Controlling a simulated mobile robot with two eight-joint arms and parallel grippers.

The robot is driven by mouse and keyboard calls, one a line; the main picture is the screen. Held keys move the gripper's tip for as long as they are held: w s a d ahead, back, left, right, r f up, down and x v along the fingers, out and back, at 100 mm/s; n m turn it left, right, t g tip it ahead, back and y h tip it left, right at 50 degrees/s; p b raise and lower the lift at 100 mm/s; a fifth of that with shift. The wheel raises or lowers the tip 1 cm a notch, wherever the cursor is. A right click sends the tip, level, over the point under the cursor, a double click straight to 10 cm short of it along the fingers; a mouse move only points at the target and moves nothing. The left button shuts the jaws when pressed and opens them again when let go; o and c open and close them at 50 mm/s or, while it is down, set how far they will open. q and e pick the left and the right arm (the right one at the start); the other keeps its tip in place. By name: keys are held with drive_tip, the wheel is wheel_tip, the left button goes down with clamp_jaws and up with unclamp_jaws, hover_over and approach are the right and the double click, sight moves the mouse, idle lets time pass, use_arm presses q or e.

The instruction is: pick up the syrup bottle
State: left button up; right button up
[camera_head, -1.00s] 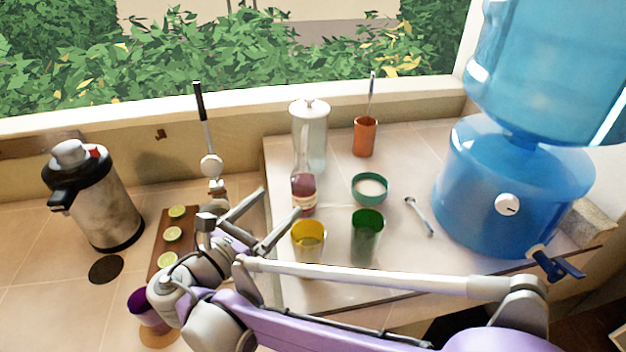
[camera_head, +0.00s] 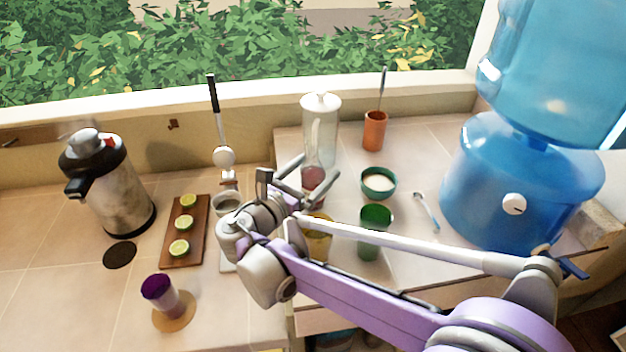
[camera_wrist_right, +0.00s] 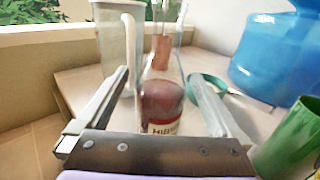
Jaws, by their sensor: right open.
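The syrup bottle (camera_head: 313,176) is clear glass with dark red liquid and a pale label. It stands upright on the raised counter, partly hidden by my right gripper in the head view. In the right wrist view the bottle (camera_wrist_right: 161,98) stands between the two fingers, and its base is hidden by the gripper body. My right gripper (camera_head: 315,181) is open, with a finger on either side of the bottle; a gap shows beside the glass in the wrist view. My left gripper is not in view.
A white-lidded pitcher (camera_head: 321,112) stands close behind the bottle. A yellow cup (camera_head: 318,240) and a green cup (camera_head: 374,232) stand in front, near my right arm. A teal bowl (camera_head: 379,182) is to the right. An orange cup (camera_head: 375,130) stands farther back.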

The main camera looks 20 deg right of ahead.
drive_tip(key=shift+s, duration=0.1)
drive_tip(key=shift+c, duration=1.1)
clamp_jaws()
drive_tip(key=shift+r, duration=0.2)
